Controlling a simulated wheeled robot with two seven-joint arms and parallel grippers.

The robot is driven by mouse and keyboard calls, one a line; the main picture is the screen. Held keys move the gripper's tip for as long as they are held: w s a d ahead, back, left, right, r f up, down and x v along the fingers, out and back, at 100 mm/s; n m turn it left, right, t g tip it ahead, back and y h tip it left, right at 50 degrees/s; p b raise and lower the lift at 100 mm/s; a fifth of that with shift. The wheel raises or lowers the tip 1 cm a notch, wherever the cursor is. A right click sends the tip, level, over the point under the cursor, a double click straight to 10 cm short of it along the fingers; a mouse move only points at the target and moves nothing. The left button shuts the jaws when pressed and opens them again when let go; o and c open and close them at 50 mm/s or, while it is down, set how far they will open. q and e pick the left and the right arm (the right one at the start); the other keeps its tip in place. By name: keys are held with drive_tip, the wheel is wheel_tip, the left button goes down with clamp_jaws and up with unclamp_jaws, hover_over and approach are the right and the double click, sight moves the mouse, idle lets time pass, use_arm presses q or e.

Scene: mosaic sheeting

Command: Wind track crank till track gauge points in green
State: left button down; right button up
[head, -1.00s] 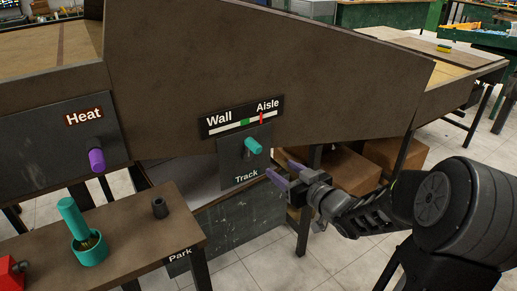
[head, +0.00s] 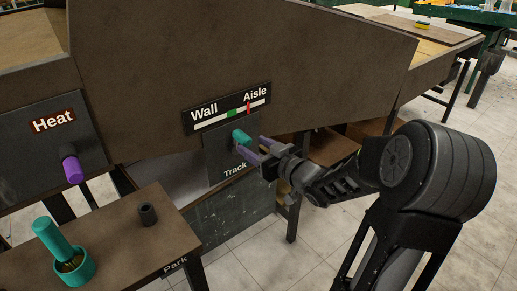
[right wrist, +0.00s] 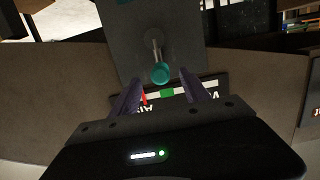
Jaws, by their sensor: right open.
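The track crank has a teal knob (head: 241,136) on a dark panel marked Track (head: 222,163). In the right wrist view the knob (right wrist: 160,74) shows with its grey arm (right wrist: 155,45). The track gauge (head: 210,120) above the panel runs from Wall to Aisle. Its red pointer (head: 248,107) stands on the Aisle side of the green patch (head: 231,113), outside it. My right gripper (head: 250,142) is open, with its purple fingertips at either side of the knob. I cannot tell whether they touch it. My left gripper is not in view.
A Heat panel with a purple handle (head: 72,169) is at the left. A small table (head: 115,232) at the front left holds a teal pot with a rod (head: 75,270) and a dark cylinder marked Park nearby (head: 148,214). The floor at the right is clear.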

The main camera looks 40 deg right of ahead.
sight(243, 139)
drive_tip(key=w, duration=0.4)
drive_tip(key=w+f, duration=0.1)
drive_tip(key=w, duration=0.1)
drive_tip(key=shift+w, duration=0.15)
drive_tip(key=shift+c, duration=0.5)
drive_tip(key=shift+d, duration=0.1)
clamp_jaws()
